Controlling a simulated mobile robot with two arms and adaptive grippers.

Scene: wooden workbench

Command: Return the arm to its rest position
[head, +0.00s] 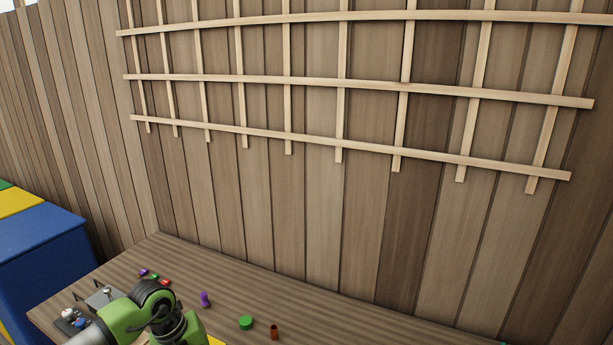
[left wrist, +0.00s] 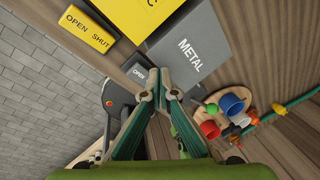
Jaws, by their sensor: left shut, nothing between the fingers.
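My left gripper (left wrist: 161,92) shows in the left wrist view with its two green fingers meeting at the tips. It is shut with nothing between them. It is over a grey box (left wrist: 190,58) marked METAL and a small dark tab (left wrist: 138,75) marked OPEN; I cannot tell the gap. In the head view a green and black arm (head: 150,312) of mine reaches over the wooden workbench (head: 330,318) at the lower left. Its fingers are hidden there. My right gripper is in neither view.
A round wooden board (left wrist: 213,97) holds several coloured cups, right of the fingers. A yellow label (left wrist: 86,28) reads OPEN SHUT. On the bench stand a purple peg (head: 205,299), green disc (head: 246,322) and brown cylinder (head: 274,332). A blue box (head: 40,245) stands left; a fence with trellis (head: 340,85) is behind.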

